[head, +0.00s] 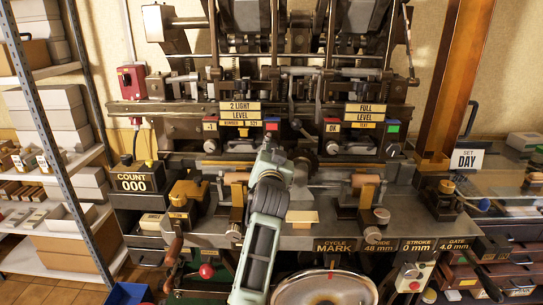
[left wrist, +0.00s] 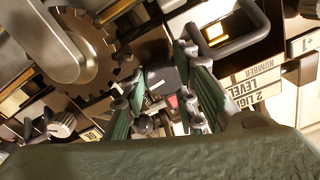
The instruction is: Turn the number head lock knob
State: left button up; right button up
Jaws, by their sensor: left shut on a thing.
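My left gripper (head: 268,150) reaches up from the bottom middle in the head view to the press front, just below the "2 LIGHT LEVEL" sign (head: 240,110). In the left wrist view, the fingers of my left gripper (left wrist: 165,108) stand on both sides of a dark knob with a white pointer line, the number head lock knob (left wrist: 158,82), and are shut on it. The knob is hidden behind the gripper in the head view. A small red indicator (head: 271,125) shows just above the gripper. My right gripper is in neither view.
Another pointer knob (left wrist: 62,124) is at the left there. The "FULL LEVEL" sign (head: 366,112) is on the right head. A shelf rack (head: 60,130) stands at the left.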

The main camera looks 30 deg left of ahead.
pick_arm(q)
jog(key=shift+w+d+f+n+b, duration=0.1)
jog(key=shift+d+f+n+b, duration=0.1)
jog(key=shift+n, duration=0.6)
jog(key=shift+d+f+n+b, duration=0.1)
jog(key=shift+f+n+b, duration=0.1)
jog(key=shift+n, duration=0.6)
jog(key=o, duration=1)
jog(key=shift+d+r, duration=0.1)
jog(key=shift+r, duration=0.25)
notch_tip(320, 180, up, 10)
